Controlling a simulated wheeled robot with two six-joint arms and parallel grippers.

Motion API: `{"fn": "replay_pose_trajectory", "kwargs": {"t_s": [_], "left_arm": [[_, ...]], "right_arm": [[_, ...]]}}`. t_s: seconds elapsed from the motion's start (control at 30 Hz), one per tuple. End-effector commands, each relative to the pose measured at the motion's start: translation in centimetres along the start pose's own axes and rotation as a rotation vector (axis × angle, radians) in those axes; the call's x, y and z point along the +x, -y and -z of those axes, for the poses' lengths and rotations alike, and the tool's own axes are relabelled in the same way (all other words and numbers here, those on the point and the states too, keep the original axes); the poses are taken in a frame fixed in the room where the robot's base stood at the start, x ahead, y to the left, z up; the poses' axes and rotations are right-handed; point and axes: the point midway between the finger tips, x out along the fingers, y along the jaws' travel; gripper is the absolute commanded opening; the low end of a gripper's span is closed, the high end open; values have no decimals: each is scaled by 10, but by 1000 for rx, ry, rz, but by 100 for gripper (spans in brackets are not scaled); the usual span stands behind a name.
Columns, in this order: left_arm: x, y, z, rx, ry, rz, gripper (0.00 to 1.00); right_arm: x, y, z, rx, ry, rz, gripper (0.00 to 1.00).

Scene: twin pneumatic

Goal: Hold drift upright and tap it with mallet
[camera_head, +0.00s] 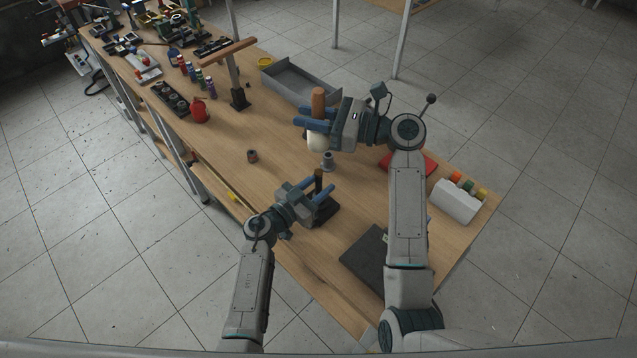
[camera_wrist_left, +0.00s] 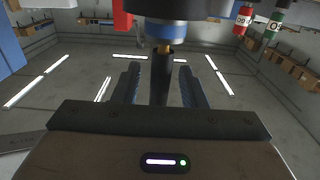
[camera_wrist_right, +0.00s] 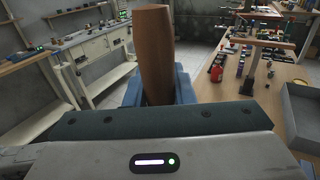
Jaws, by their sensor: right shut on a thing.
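My right gripper (camera_head: 316,122) is shut on the brown handle of the mallet (camera_head: 318,99), which stands upright in its fingers. The handle also shows in the right wrist view (camera_wrist_right: 153,50). The pale mallet head (camera_head: 316,143) is below the fingers. My left gripper (camera_head: 324,203) is low over the table. A dark upright drift (camera_head: 318,180) stands between its blue fingers. In the left wrist view the dark rod (camera_wrist_left: 160,80) has visible gaps on both sides, so the fingers are around it, apart. A black block (camera_head: 327,216) is below, partly hidden.
A short grey cylinder (camera_head: 328,161) and a small dark-red cup (camera_head: 252,155) stand nearby. A grey bin (camera_head: 300,83) and T-shaped stand (camera_head: 236,75) are behind.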

Motion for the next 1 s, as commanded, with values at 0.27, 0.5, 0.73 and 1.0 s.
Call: {"fn": "replay_pose_trajectory", "kwargs": {"t_s": [0.27, 0.5, 0.73, 1.0], "left_arm": [[0, 0, 0, 0, 0, 0, 41], [-24, 0, -1, 1, 3, 0, 41], [-72, 0, -2, 0, 4, 1, 41], [-112, 1, -1, 0, 2, 0, 41]], "right_arm": [[0, 0, -1, -2, 2, 0, 0], [0, 0, -1, -2, 2, 0, 0], [0, 0, -1, -2, 2, 0, 0], [0, 0, -1, -2, 2, 0, 0]]}}
